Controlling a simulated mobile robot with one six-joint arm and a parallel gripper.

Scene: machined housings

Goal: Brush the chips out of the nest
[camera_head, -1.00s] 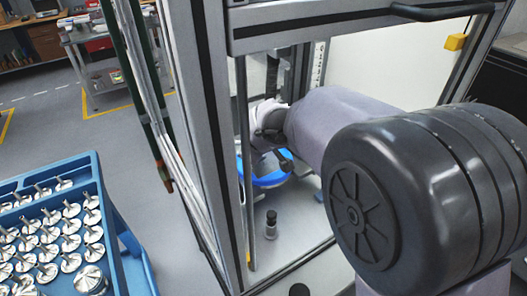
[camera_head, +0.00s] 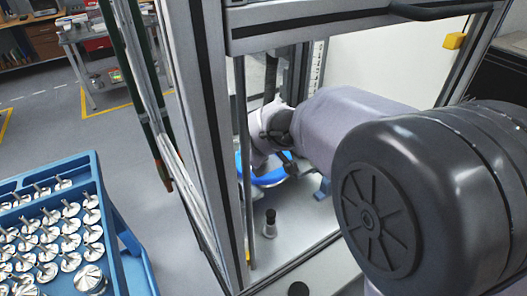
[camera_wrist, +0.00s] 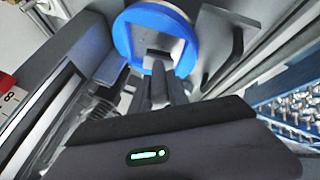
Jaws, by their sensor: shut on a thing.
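The nest appears to be the blue ring (camera_wrist: 122,38) with a pale opening, at the top middle of the wrist view. In the head view the blue ring (camera_head: 270,178) lies inside the machine enclosure, partly covered by my wrist. My gripper (camera_wrist: 158,78) points at the ring, its fingers close together at the near edge of the opening. It is shut on a small grey thing, taken to be the brush, mostly hidden by the fingers. Whether its tip touches the nest I cannot tell. I cannot make out any chips.
Grey frame posts (camera_head: 212,130) of the enclosure stand close to my arm. A short black-topped post (camera_head: 270,223) stands on the enclosure floor in front of the ring. A blue tray (camera_head: 115,225) of several metal parts is at the lower left.

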